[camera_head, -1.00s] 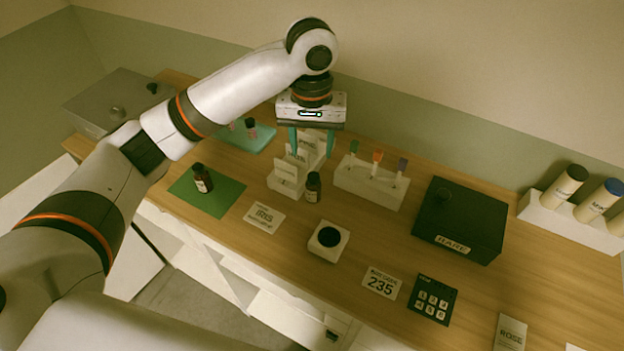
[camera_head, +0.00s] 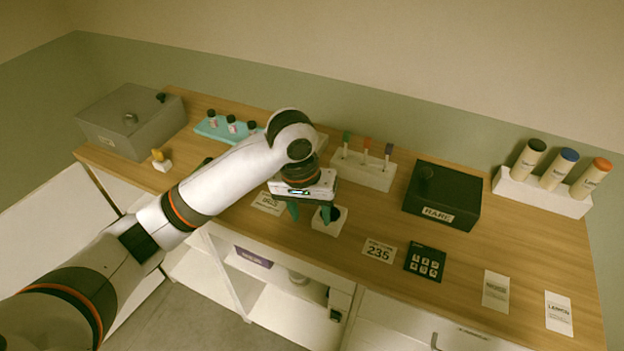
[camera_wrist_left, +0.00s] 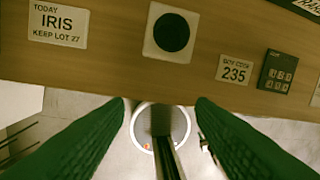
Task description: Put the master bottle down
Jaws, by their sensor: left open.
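My left gripper (camera_head: 309,212) is open, over the front part of the table beside a white block with a round black top (camera_head: 329,222). I cannot pick out the master bottle now; my left arm covers the middle left of the table, where dark bottles stood earlier. Several small dark-capped bottles stand on a teal tray (camera_head: 205,131) at the back left. The IRIS card (camera_wrist_left: 58,24) lies flat at left in the wrist view. My right gripper is not in view.
A tube rack (camera_head: 362,174) and a black RARE box (camera_head: 440,196) stand right of the gripper. A keypad (camera_head: 425,263) and a 235 card (camera_head: 379,251) lie near the front edge. A grey box (camera_head: 130,120) stands far left, a canister holder (camera_head: 540,195) far right.

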